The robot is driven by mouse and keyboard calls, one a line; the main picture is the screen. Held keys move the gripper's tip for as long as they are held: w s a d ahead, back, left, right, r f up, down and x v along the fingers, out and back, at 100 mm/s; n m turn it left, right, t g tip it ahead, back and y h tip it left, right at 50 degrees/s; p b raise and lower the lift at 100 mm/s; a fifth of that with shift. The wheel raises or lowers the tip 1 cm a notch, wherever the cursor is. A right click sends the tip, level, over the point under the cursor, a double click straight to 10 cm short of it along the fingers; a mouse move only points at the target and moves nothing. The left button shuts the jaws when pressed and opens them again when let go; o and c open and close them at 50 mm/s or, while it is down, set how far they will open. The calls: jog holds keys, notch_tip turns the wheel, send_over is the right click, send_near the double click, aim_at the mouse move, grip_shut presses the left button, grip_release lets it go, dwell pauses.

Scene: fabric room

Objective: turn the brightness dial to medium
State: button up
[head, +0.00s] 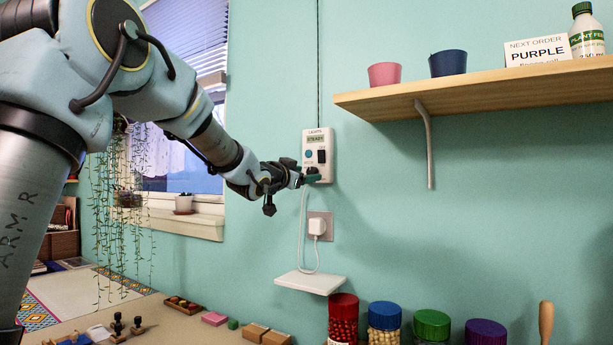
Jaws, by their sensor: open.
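A white control box (329,170) hangs on the teal wall in the head view, labelled LIGHTS. Its small green display (315,139) reads STEADY. Below the display are a round blue-teal button (309,154) and a black switch (321,156). My gripper (308,178) reaches in from the left and is at the lower part of the box, its jaws open. The gripper covers the lower left of the box. I cannot make out the brightness dial or its setting, nor whether the fingers touch anything.
A wooden shelf (480,88) with pots juts out at upper right. Below the box are a plugged socket (318,226), a white cable and a small white ledge (311,282). Jars (384,325) stand lower down. Hanging plants and a window are at left.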

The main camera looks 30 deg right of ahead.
jog(key=b+v, duration=0.1)
jog(key=v, duration=0.8)
jog(key=shift+s+a+b, duration=0.25)
jog(key=shift+a+b, duration=0.05)
jog(key=shift+w+f, duration=0.1)
jog(key=w+a+f+n+t+y+p, duration=0.1)
jog(key=w+a+f+n+y+p, duration=0.1)
jog(key=w+a+f+n+y, duration=0.25)
jog(key=w+a+f+n+t+y+p, duration=0.1)
jog(key=a+f+y, duration=0.2)
jog(key=a+f, duration=0.3)
jog(key=s+a+f+n+g+y+p, duration=0.1)
jog(key=a+f+n+y, duration=0.15)
jog(key=a+f, duration=0.4)
jog(key=s+a+f+n+g+y+p, duration=0.1)
jog(key=a+f+n+g+y+p, duration=0.2)
jog(key=a, duration=0.6)
jog(key=s+a+f+n+g+y+p, duration=0.1)
jog(key=s+a+f+n+g, duration=0.1)
jog(key=s+a+f, duration=0.3)
jog(key=s+a+f+n+g+y, duration=0.1)
jog(key=s+a+f+g, duration=0.3)
jog(key=s+a, duration=0.4)
jog(key=s+f+y, duration=0.1)
jog(key=s, duration=0.3)
jog(key=shift+s+f+n+p, duration=0.15)
jog(key=shift+s+n+p, duration=0.2)
jog(key=shift+s+n, duration=0.05)
jog(key=shift+a, duration=0.15)
